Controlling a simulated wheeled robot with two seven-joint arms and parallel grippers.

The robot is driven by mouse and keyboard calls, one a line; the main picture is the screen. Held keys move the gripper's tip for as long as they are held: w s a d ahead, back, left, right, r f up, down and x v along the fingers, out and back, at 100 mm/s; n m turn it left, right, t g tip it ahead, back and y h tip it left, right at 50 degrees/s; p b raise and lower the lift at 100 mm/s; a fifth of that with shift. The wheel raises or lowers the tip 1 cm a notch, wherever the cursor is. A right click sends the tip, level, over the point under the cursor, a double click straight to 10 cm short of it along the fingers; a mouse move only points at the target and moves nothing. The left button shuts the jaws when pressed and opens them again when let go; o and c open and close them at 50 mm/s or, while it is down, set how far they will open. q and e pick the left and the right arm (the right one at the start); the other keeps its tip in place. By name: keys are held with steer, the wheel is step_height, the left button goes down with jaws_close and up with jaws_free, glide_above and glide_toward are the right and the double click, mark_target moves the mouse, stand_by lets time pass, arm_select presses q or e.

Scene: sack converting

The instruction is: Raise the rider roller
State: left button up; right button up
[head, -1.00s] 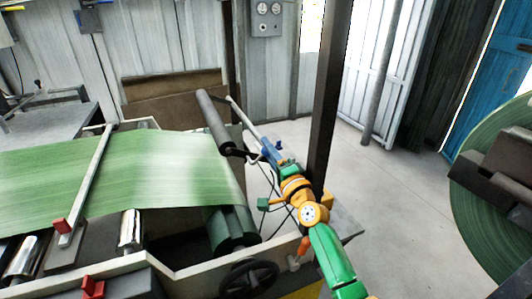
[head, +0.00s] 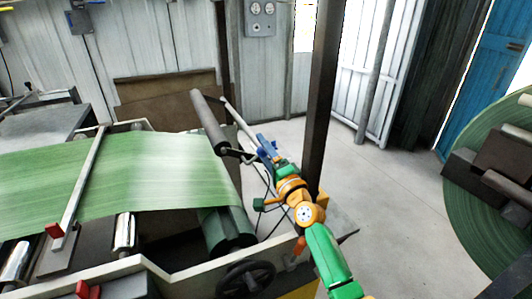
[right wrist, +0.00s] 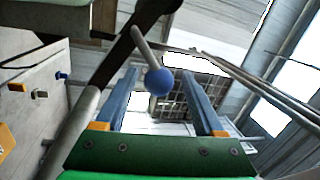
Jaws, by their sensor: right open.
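The rider roller (head: 208,120) is a dark grey cylinder at the far right end of the green web (head: 150,170) in the head view. I cannot tell whether it touches the web. A dark bent bar runs from its near end towards my right gripper (head: 262,148). In the right wrist view, a blue ball knob (right wrist: 158,81) on a grey rod (right wrist: 145,47) shows between the two blue fingers of my right gripper (right wrist: 160,72). The fingers are open, with gaps on both sides of the knob. My left gripper is not in view.
A dark post (head: 325,100) stands close behind my right arm. A black handwheel (head: 247,278) sits on the machine's near side. A large green roll (head: 485,225) is at the right. The concrete floor (head: 395,190) between is clear.

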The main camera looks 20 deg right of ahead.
steer(key=v, duration=0.6)
steer(key=shift+s, duration=0.35)
steer(key=shift+f, duration=0.1)
